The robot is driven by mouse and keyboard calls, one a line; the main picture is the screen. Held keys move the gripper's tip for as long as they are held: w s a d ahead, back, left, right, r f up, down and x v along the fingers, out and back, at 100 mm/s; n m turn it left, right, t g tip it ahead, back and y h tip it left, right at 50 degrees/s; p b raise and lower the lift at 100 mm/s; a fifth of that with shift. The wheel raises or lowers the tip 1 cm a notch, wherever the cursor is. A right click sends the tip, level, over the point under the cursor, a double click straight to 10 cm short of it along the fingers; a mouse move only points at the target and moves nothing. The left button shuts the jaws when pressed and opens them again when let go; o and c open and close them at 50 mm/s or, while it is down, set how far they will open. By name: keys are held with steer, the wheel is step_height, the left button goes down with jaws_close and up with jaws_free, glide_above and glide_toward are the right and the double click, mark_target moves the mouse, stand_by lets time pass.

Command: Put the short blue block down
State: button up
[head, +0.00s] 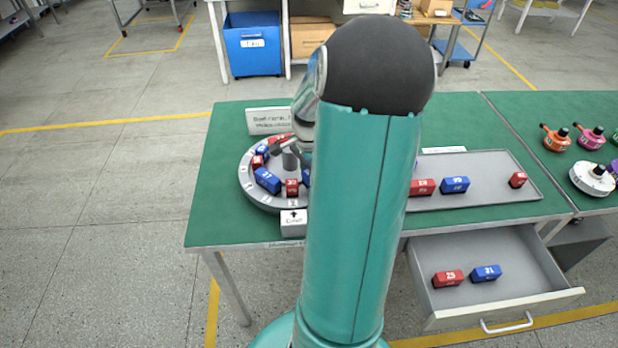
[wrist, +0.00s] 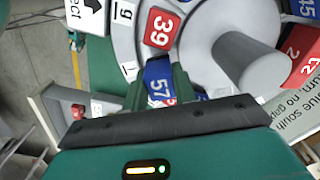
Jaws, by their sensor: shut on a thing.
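In the wrist view my gripper (wrist: 160,88) is shut on the short blue block (wrist: 158,71), marked 57, with a green finger on each side. The block is over the grey ring, close beside a red block (wrist: 160,28) marked 39. I cannot tell whether its underside touches the ring. In the head view my arm hides most of my gripper; a blue block (head: 306,178) shows partly at the arm's edge, right of the red block (head: 291,188). The round grey ring tray (head: 247,186) stands on the green table.
A hub post (head: 290,158) rises mid-ring, with several red and blue blocks around it. A grey tray (head: 480,171) with blocks lies to the right. The open drawer (head: 500,301) holds a red and a blue block. A Collect sign (head: 293,229) stands in front of the ring.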

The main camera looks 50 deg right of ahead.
steer(key=shift+f, duration=0.95)
steer(key=shift+f, duration=0.1)
steer(key=shift+f, duration=0.1)
steer(key=o, duration=1.1)
steer(key=shift+c, duration=0.2)
step_height(320, 180, up, 12)
steer(key=shift+r, duration=0.2)
steer(key=w+a+r+n+h, duration=0.1)
steer(key=w+a+r+n, duration=0.15)
steer(key=a, duration=0.25)
steer(key=w+a+r+n, duration=0.1)
steer(key=a+r+n, duration=0.15)
steer(key=a, duration=0.25)
steer(key=s+a+r+n+t, duration=0.2)
steer(key=a+n, duration=0.6)
steer(key=a, duration=0.5)
steer(key=s+a+r+n+t+y, duration=0.1)
steer(key=s+a+r+n+t, duration=0.1)
steer(key=a+n, duration=0.6)
steer(key=s+a+t, duration=0.1)
steer(key=s+a, duration=0.1)
steer(key=a, duration=0.3)
steer(key=shift+s+r+n+t, duration=0.2)
steer(key=shift+r+n+t, duration=0.1)
steer(key=shift+r+n, duration=0.1)
